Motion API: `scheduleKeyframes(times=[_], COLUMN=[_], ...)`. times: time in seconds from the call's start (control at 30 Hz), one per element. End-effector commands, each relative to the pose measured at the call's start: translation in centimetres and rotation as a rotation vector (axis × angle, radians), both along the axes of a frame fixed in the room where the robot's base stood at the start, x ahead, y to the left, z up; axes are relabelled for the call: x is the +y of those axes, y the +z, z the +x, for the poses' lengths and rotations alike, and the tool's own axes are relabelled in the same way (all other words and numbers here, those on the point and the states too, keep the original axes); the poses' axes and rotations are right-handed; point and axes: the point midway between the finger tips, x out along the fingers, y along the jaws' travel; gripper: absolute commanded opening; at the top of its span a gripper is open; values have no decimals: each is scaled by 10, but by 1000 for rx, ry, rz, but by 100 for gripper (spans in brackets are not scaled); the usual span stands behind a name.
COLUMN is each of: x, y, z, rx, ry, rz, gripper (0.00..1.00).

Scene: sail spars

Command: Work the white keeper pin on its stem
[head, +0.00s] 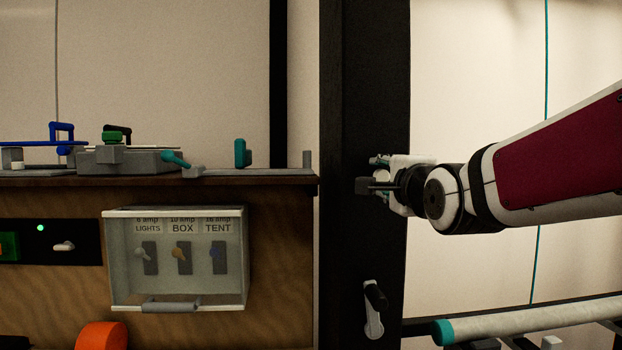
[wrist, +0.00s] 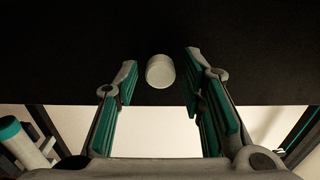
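The white keeper pin (wrist: 160,71) shows in the wrist view as a short round white end against the dark post. My gripper (wrist: 161,64) is open, with one teal-padded finger on each side of the pin. Gaps show between the pin and both fingers; how deep the pin sits between them is hard to tell. In the head view my gripper (head: 380,162) is at the dark upright post (head: 365,80), reaching in from the right. The pin cannot be made out there, and its stem is hidden in both views.
Below my gripper, a pale lever with a black knob (head: 374,297) is on the post. A pale spar with a teal end (head: 530,318) lies at lower right. A wooden cabinet (head: 285,260) with a clear-covered switch box (head: 175,295) stands at left, with fittings along its top.

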Motion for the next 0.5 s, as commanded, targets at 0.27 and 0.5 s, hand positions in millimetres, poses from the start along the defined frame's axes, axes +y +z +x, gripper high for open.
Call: scheduleKeyframes(times=[0.27, 0.5], x=[0, 0], y=[0, 0], z=[0, -2], rx=[0, 0], ry=[0, 0], rz=[0, 0], gripper=[0, 0])
